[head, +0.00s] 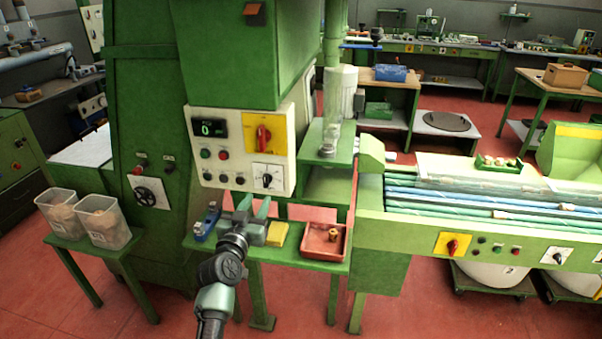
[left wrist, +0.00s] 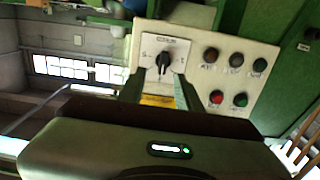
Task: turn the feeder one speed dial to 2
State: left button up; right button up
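A speed dial, a black pointer knob (head: 267,180) on a white square plate, sits at the lower right of the pale control panel (head: 241,190) on the green machine. The left wrist view shows the panel upside down, with the dial (left wrist: 163,61) between and beyond my fingertips. The scale numbers and the label are too small to read. My left gripper (head: 250,208) is below the panel in the head view. In the left wrist view its fingers (left wrist: 160,88) stand apart with nothing between them, and no contact with the knob shows. My right gripper is out of view.
The panel also holds a display (head: 209,128), a red switch on yellow (head: 263,134) and several buttons. Below it, a green shelf carries a yellow block (head: 277,233) and a red tray (head: 322,240). Another dial (head: 557,258) is on the conveyor at right.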

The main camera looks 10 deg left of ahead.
aim_at(265, 177)
pick_arm(q)
jog(key=w+b, duration=0.1)
jog(key=w, duration=0.1)
jog(key=w+r+b, duration=0.1)
jog(key=w, duration=0.1)
jog(key=w+b, duration=0.1)
jog(key=w, duration=0.2)
jog(key=shift+a+r, duration=0.1)
jog(key=shift+r, duration=0.05)
jog(key=shift+w+b, duration=0.3)
jog(key=shift+b, duration=0.05)
jog(key=shift+w+a+r, duration=0.1)
jog(key=shift+w+r, duration=0.05)
jog(key=shift+w, duration=0.05)
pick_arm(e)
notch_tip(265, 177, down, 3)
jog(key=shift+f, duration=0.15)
pick_arm(q)
grip_shut()
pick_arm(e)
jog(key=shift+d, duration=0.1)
